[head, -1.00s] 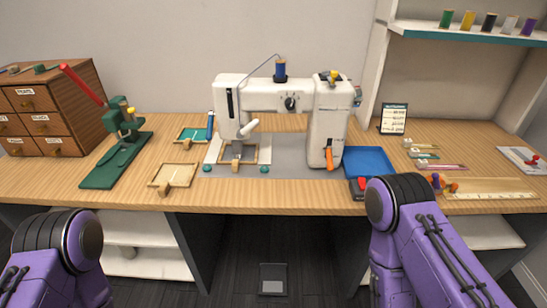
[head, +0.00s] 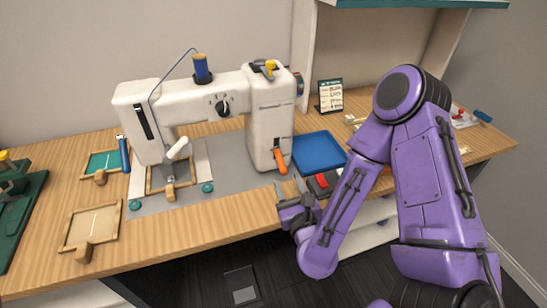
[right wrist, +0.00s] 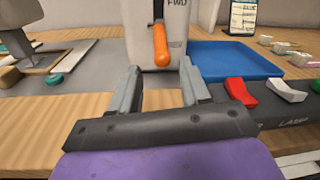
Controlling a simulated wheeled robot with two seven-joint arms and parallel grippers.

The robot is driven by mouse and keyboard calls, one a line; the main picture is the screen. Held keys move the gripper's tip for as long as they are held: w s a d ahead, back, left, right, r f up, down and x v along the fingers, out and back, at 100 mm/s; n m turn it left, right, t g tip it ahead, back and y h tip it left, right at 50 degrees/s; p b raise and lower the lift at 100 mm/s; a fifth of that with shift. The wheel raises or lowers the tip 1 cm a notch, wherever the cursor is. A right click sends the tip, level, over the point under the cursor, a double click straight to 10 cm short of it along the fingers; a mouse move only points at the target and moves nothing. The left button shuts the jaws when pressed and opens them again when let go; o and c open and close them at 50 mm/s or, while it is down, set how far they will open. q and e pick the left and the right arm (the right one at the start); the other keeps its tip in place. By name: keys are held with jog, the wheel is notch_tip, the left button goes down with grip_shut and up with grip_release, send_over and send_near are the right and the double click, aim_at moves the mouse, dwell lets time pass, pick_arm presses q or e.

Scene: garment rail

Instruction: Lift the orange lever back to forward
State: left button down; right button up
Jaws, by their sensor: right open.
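The orange lever (head: 280,160) is on the lower front of the white sewing machine's (head: 262,125) right column. In the right wrist view the lever (right wrist: 161,45) hangs downward, its rounded tip at the bottom, below the letters FWD. My right gripper (head: 292,190) is just in front of and below the lever, apart from it. In the right wrist view its two fingers (right wrist: 157,80) are spread and empty, with the lever beyond and between them. My left gripper is not in view.
A blue tray (head: 320,152) lies right of the machine. A box with red and white switches (head: 322,182) sits close to the right gripper at the table's front edge. Wooden frames (head: 92,226) lie left. The space between the fingers and the lever looks clear.

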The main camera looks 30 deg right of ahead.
aim_at(283, 167)
jog(key=shift+w+d+b, duration=0.3)
jog(key=shift+d+b, duration=0.05)
jog(key=shift+b, duration=0.9)
jog(key=shift+w+d+r+p, duration=0.15)
jog(key=shift+w+r+p, duration=0.1)
jog(key=shift+w, duration=0.25)
jog(key=shift+w+d+r+p, duration=0.15)
jog(key=shift+w+r+p, duration=0.1)
jog(key=shift+w, duration=0.2)
jog(key=x, duration=0.3)
jog(key=p+x, duration=0.1)
jog(key=x, duration=0.1)
jog(key=shift+w+a+f, duration=0.1)
jog(key=shift+w+f, duration=0.15)
jog(key=shift+f, duration=0.15)
jog(key=shift+r, duration=0.1)
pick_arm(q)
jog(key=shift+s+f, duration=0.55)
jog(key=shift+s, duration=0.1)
pick_arm(e)
jog(key=shift+w, duration=0.1)
grip_shut()
